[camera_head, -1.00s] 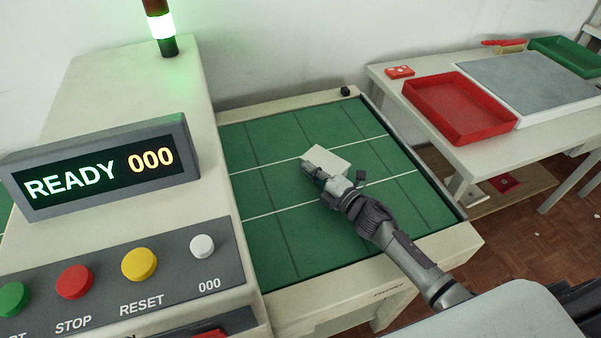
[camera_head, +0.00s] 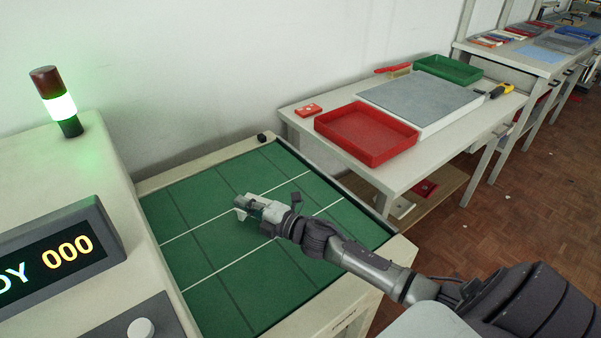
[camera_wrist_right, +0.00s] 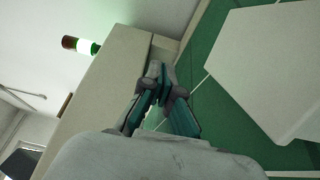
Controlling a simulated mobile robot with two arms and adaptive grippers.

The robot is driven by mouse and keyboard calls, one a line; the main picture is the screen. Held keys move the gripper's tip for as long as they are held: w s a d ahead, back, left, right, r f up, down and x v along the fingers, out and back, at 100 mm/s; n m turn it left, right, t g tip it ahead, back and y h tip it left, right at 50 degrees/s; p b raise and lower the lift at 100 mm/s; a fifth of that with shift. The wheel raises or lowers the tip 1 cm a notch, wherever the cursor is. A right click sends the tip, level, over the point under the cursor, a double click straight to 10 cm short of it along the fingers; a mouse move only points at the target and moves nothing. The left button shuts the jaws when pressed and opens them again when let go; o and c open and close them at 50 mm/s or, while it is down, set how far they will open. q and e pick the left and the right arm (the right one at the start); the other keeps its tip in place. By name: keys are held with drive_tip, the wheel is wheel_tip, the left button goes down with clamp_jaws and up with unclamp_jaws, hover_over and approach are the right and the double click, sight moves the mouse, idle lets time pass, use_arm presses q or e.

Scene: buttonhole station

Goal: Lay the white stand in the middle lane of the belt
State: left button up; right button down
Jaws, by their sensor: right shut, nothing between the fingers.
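The white stand (camera_wrist_right: 268,75) is a pale flat-faced block, large and close at the right of the right wrist view, with the green belt (camera_head: 205,203) behind it. In the head view my right gripper largely covers the stand, and I cannot tell its exact place against the white lane lines. My right gripper (camera_head: 242,205) is low over the belt's middle. Its fingertips (camera_wrist_right: 158,75) are together, with nothing between them; in the wrist view the stand is to their right, apart from them. My left gripper is not in view.
The console with its lit display (camera_head: 50,262) and signal lamp (camera_head: 60,103) stands left of the belt. A small black block (camera_head: 262,138) is at the belt's far edge. A side table at the right holds a red tray (camera_head: 368,138), a grey board and a green tray.

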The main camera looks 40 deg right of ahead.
drive_tip(key=d+b, duration=0.1)
drive_tip(key=d, duration=0.5)
drive_tip(key=w+d+b, duration=0.1)
drive_tip(key=d+b, duration=0.1)
drive_tip(key=d, duration=0.4)
drive_tip(key=d+f+b, duration=0.1)
drive_tip(key=d, duration=0.5)
drive_tip(key=shift+w+d, duration=0.15)
drive_tip(key=shift+w, duration=0.2)
drive_tip(key=shift+d+r+b, duration=0.2)
drive_tip(key=shift+d+b, duration=0.15)
drive_tip(key=shift+d, duration=0.45)
